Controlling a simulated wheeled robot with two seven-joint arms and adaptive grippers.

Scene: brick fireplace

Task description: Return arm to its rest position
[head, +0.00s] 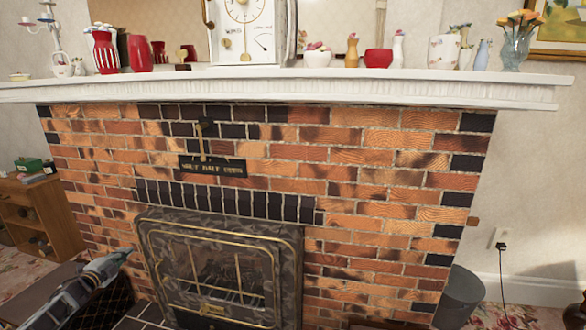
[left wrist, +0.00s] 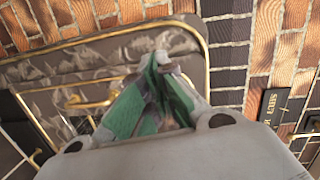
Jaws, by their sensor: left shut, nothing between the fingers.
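My left gripper (head: 122,254) comes in at the lower left of the head view, in front of the left side of the brick fireplace (head: 380,200). It is shut and empty. The left wrist view shows its green-padded fingers (left wrist: 160,62) together, with the metal fireplace insert (left wrist: 95,65) behind them. My right gripper is in neither view.
A white mantel (head: 300,84) carries a clock (head: 243,30), vases and ornaments above the bricks. A dark sign (head: 212,165) hangs on the bricks above the insert. A wooden cabinet (head: 45,212) stands at the left and a grey bin (head: 460,297) at the right.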

